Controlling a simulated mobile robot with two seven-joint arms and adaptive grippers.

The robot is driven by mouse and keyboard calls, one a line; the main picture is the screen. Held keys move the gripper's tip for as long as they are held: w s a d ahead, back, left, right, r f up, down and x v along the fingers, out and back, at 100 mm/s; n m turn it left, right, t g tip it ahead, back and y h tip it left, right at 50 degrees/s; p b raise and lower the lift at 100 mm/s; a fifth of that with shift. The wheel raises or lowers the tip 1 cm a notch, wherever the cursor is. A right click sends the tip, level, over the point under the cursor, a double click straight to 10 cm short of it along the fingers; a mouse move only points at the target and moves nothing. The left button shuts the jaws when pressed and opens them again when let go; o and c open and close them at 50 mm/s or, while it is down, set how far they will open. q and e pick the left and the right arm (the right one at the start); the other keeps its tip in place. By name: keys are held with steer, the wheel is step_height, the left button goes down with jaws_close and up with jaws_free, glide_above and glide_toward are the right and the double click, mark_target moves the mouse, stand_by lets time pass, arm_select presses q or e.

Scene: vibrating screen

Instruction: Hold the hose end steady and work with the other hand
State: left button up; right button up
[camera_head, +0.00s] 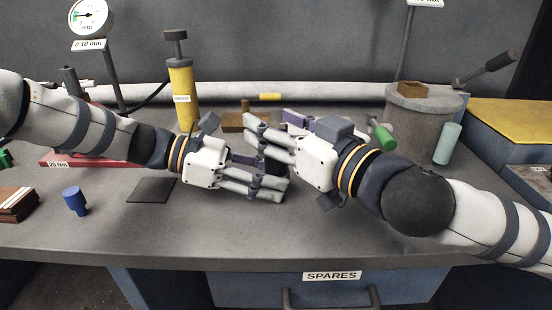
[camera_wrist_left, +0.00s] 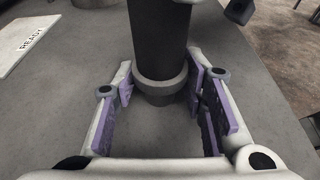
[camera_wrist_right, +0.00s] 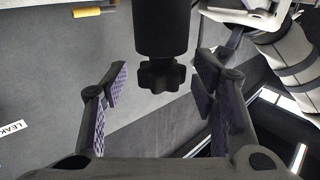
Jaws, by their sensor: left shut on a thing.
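My left gripper (camera_head: 270,180) is low over the middle of the table. In the left wrist view its purple pads (camera_wrist_left: 160,95) are shut on the hose end (camera_wrist_left: 160,40), a dark cylinder with a grey collar. In the head view the hose end (camera_head: 268,163) is mostly hidden between the two hands. My right gripper (camera_head: 262,140) is just above and right of the left one. In the right wrist view its pads (camera_wrist_right: 162,85) stand apart on both sides of a black star-shaped knob (camera_wrist_right: 163,76) under a black cylinder, with gaps on both sides.
A yellow cylinder (camera_head: 183,95) and a gauge (camera_head: 91,18) stand behind. A grey drum (camera_head: 424,115), a green-handled tool (camera_head: 382,137) and a pale green cylinder (camera_head: 447,143) are at right. The front table strip is clear.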

steer(key=v, duration=0.6)
stand_by(0.3)
steer(key=shift+r, duration=0.1)
